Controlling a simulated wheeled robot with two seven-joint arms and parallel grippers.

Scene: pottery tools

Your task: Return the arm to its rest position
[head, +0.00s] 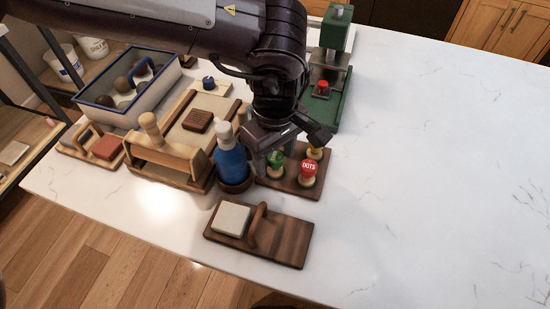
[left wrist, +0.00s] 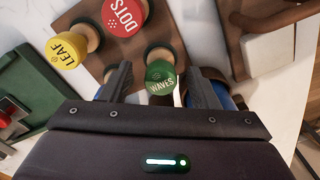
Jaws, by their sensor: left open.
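My left arm reaches in from the upper left of the head view. Its gripper (head: 287,143) hangs over the wooden stamp board (head: 285,182). The green WAVES stamp (head: 275,158) stands on the board. In the left wrist view, the open fingers (left wrist: 160,78) are on either side of the green stamp (left wrist: 161,92), with a gap on each side. The red DOTS stamp (head: 308,167) and the yellow LEAF stamp (head: 315,153) stand beside it, and LEAF is partly covered by the gripper in the head view. My right gripper is not in view.
A blue bottle (head: 231,160) stands close left of the stamps. A wooden board with a handle and pale block (head: 280,238) lies in front. A green press (head: 335,60) stands behind. A wooden frame (head: 165,160) and a bin (head: 155,90) are left. The right counter (head: 440,180) is clear.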

